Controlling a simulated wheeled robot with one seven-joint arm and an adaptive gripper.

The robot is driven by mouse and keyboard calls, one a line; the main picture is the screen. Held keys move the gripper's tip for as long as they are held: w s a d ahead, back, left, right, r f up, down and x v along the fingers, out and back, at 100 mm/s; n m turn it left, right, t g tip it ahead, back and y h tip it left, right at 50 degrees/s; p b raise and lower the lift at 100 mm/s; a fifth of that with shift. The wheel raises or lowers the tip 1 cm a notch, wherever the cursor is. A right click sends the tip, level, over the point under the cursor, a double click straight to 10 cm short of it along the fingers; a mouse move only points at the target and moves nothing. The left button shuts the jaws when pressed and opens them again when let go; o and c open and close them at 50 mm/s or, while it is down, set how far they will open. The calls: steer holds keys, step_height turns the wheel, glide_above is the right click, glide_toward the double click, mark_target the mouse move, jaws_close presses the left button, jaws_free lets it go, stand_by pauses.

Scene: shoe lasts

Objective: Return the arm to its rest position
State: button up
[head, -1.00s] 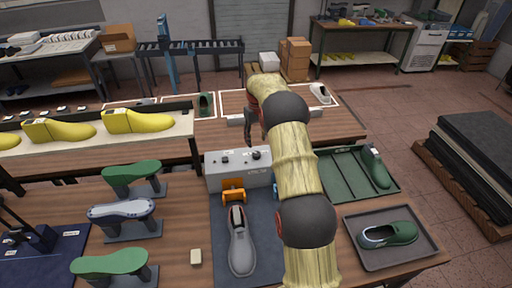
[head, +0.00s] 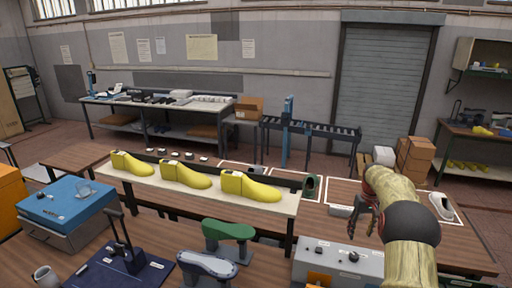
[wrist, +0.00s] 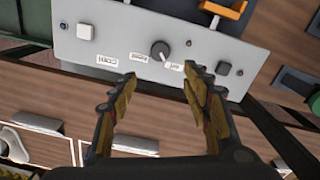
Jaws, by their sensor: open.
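My arm (head: 408,232) reaches up from the lower right of the head view and bends over toward the work table. My gripper (head: 357,213) hangs at its end, partly hidden by the arm, behind and above the grey control box (head: 335,263). In the wrist view my gripper (wrist: 160,80) has its two fingers spread apart with nothing between them. The control box (wrist: 125,40), with its dark knob and buttons, lies beyond the fingertips there.
Yellow shoe lasts (head: 184,174) stand in a row on a pale raised board. A green last (head: 228,230) is on a stand in front. A green shoe (head: 310,187) and a white shoe (head: 441,206) stand near the arm. A blue box (head: 68,200) is at left.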

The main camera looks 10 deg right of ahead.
steer(key=s+a+f+m, duration=0.1)
steer(key=s+a+f, duration=0.1)
steer(key=s+f, duration=0.2)
steer(key=s+a+r+b, duration=0.3)
steer(key=s+a+r, duration=0.1)
steer(key=s+a, duration=0.5)
steer(key=s+a+r+b, duration=0.3)
steer(key=s+a+r, duration=0.1)
steer(key=s+a, duration=0.55)
steer(key=s+a+n+t+b, duration=0.1)
steer(key=s+a+t+b, duration=0.1)
steer(key=s+a+b, duration=0.3)
steer(key=s+a+n+t+b, duration=0.1)
steer(key=s+a+t+b, duration=0.2)
steer(key=s, duration=1.1)
steer(key=a+b, duration=0.2)
steer(key=a, duration=0.3)
steer(key=shift+a+n+t, duration=0.3)
